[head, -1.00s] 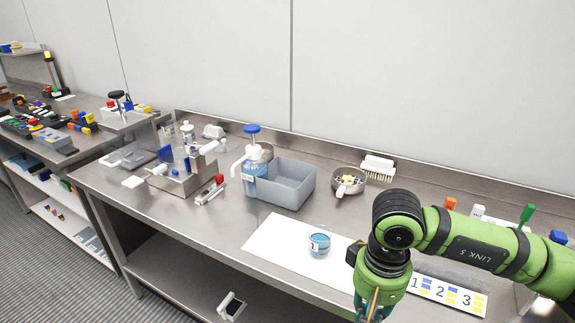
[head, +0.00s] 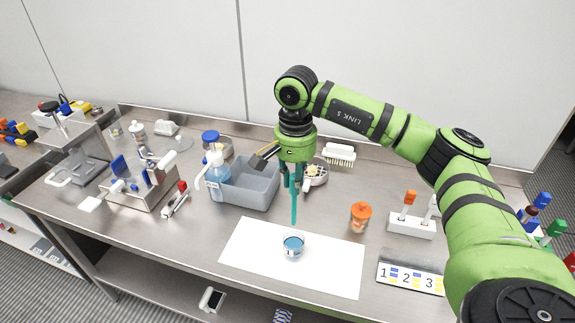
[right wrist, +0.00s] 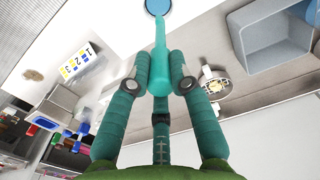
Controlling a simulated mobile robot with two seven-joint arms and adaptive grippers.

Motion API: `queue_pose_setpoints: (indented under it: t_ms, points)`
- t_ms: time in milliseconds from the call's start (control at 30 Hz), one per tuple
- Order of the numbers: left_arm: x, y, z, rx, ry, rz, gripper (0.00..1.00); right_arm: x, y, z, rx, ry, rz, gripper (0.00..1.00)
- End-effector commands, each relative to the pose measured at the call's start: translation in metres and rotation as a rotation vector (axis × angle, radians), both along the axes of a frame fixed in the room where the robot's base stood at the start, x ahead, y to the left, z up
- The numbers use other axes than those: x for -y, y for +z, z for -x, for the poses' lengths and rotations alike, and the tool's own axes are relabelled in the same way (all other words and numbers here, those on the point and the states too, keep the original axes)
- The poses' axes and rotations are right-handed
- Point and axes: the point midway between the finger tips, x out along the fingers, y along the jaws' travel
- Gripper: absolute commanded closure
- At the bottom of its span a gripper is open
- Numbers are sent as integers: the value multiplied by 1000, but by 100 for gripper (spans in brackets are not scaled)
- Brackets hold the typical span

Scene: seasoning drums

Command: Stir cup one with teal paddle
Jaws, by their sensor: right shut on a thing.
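My right gripper (head: 295,185) is shut on the teal paddle (head: 294,208), which hangs almost upright with its lower end down. The right wrist view shows the paddle (right wrist: 159,50) between the fingertips (right wrist: 160,78). Cup one (head: 293,246), a small clear cup with blue contents and a label 1, stands on the white mat (head: 250,255). In the head view the paddle's lower end is just above the cup's rim in the picture, apart from it. In the right wrist view the far end overlaps the cup (right wrist: 158,6). My left gripper is not in view.
A grey bin (head: 262,188) stands behind the mat, with a pump bottle (head: 217,178) to its left. An orange-topped container (head: 361,216) and a white rack (head: 412,226) stand to the right. A numbered card (head: 411,277) lies front right. The mat around the cup is clear.

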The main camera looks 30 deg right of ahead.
Motion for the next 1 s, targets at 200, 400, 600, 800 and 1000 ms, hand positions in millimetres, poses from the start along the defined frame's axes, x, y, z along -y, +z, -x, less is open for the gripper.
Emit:
queue_pose_setpoints:
  t_ms: [200,400,600,800,1000]
  points:
    - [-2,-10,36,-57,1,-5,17,0,-12,0,-1,1,1,95]
    - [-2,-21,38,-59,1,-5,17,0,-29,0,0,2,0,96]
    - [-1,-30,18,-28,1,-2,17,0,-47,1,-2,2,1,96]
    - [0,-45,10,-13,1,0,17,0,-66,1,0,3,0,96]
    - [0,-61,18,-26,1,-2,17,-1,-84,0,1,3,0,96]
